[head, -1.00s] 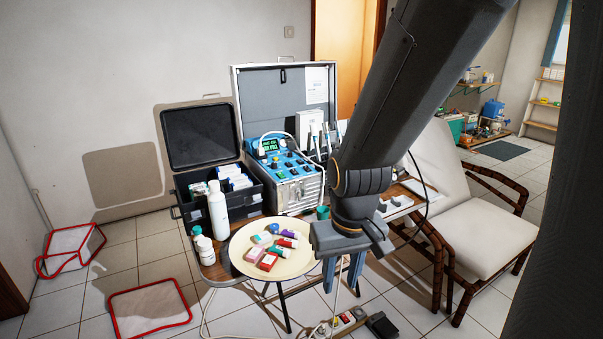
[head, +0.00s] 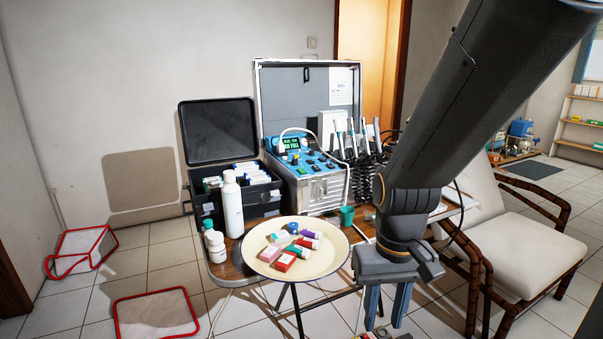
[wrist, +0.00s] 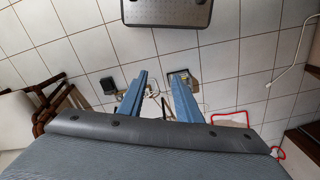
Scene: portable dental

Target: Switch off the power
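My gripper (head: 388,305) hangs fingers down in front of the table, to the right of the round cream tray. Its two blue-grey fingers are apart and empty; they also show in the wrist view (wrist: 158,100). The dental unit (head: 318,188) stands in an open silver case on the table, and its green display (head: 291,141) is lit. A power strip (head: 366,335) on the floor is cut off by the bottom edge of the head view. In the wrist view, a small box-like item (wrist: 183,76), perhaps the strip, is partly behind a finger. I cannot read any switch position.
The cream tray (head: 335,262) holds several small boxes at the table's front. A white bottle (head: 232,205) and a black case (head: 185,165) stand left. A white chair (head: 535,230) is at right.

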